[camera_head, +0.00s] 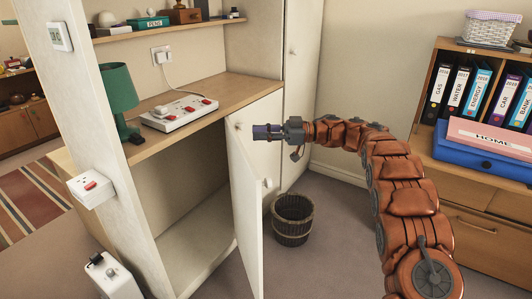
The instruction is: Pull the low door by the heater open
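The low white cupboard door (245,215) stands swung out below the wooden counter, and the empty-looking inside of the cupboard (195,225) shows to its left. A small round knob (267,183) shows on the white front to the right of the door's near edge. A white box-shaped unit (117,278), perhaps the heater, stands at the bottom left. My gripper (266,132) is at the upper part of the white front, pointing left, above the knob. I see it side-on, so its opening and any contact with the door cannot be told.
A slatted wooden bucket (292,219) stands on the floor right of the door. A green lamp (119,98) and a white switch panel (180,113) sit on the counter. A drawer cabinet (482,220) is at right. Carpet is clear between bucket and cabinet, behind my arm.

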